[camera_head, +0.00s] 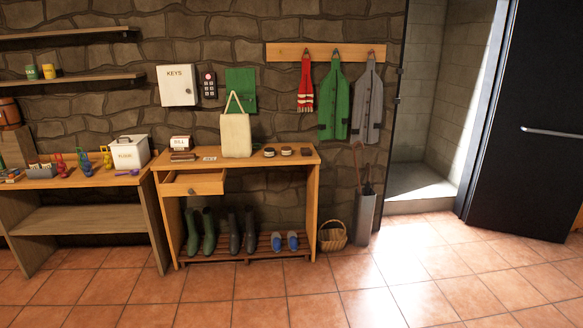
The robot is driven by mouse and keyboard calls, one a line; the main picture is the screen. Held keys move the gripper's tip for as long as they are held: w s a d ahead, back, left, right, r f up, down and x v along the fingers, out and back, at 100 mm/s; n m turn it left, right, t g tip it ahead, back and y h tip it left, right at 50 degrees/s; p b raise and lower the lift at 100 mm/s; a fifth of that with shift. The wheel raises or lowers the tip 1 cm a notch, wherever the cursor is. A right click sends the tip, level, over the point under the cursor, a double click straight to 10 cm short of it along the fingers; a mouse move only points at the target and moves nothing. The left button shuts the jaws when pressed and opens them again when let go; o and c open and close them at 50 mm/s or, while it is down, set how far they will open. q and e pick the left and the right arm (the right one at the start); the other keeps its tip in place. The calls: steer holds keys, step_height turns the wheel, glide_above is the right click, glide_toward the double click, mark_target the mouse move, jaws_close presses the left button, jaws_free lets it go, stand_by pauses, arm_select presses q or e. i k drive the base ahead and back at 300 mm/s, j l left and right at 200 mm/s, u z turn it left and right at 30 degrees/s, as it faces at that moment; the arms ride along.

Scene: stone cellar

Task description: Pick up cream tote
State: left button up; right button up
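The cream tote (236,136) stands upright on top of the small wooden table (291,161) against the stone wall. Its handle loop points up, in front of a green item on the wall. Nothing covers the tote's front. Neither of my grippers shows in the head view.
On the tabletop are a "BILL" box (181,143), small round tins (287,151) and a dark block (307,152). The table's drawer (193,184) sticks out. Boots (208,232) stand below; a basket (333,236) and umbrella stand (364,215) are at right. The tiled floor in front is clear.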

mark_target(235, 129)
steer(key=i+u, duration=0.2)
steer(key=i, duration=0.35)
steer(key=i+u, duration=0.2)
steer(key=i, duration=0.4)
steer(key=i+l+u, duration=0.15)
steer(key=i, duration=0.4)
steer(key=i+j, duration=0.2)
steer(key=i, duration=0.7)
steer(key=i+j+u, duration=0.15)
steer(key=i, duration=0.7)
